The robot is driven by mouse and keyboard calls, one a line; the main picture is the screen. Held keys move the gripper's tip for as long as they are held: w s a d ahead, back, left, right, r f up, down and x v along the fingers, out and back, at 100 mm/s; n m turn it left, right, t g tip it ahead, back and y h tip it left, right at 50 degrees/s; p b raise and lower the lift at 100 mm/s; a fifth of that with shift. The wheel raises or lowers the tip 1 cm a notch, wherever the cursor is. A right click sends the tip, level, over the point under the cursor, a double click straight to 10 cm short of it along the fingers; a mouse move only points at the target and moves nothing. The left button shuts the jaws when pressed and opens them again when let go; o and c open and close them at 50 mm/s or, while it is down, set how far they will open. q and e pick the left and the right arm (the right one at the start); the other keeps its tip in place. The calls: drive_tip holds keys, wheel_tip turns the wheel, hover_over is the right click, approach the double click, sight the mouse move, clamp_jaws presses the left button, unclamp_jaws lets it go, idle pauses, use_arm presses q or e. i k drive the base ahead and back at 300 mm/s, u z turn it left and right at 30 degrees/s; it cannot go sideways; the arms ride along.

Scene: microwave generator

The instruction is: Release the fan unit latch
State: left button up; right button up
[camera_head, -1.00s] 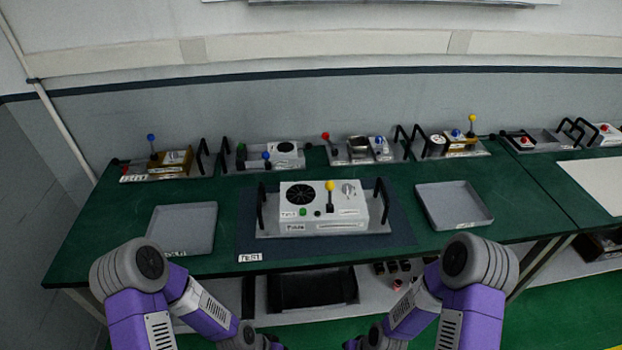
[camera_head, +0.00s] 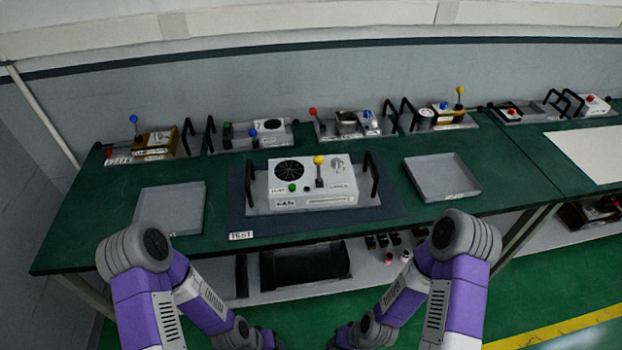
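The fan unit (camera_head: 312,186) is a white box with a round black fan grille (camera_head: 289,172), a green button (camera_head: 292,188), a silver knob and a "FAN" label. A lever with a yellow ball (camera_head: 318,160) stands upright at its front; it appears to be the latch. The unit sits on a grey tray with a black handle on each side, on a dark mat (camera_head: 238,205). My two arms are bent low in front of the table, well apart from the unit. Both grippers are out of view, below or hidden by the arms.
Empty grey trays stand left (camera_head: 170,210) and right (camera_head: 441,177) of the mat. Several other units with coloured ball levers line the table's back, including a gold one (camera_head: 155,142). A shelf below holds a black bin (camera_head: 304,264). The green table's front edge lies near my arms.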

sight(317, 161)
drive_tip(key=k, duration=0.5)
drive_tip(key=z, duration=1.1)
drive_tip(key=i, duration=1.05)
drive_tip(key=u, duration=1.85)
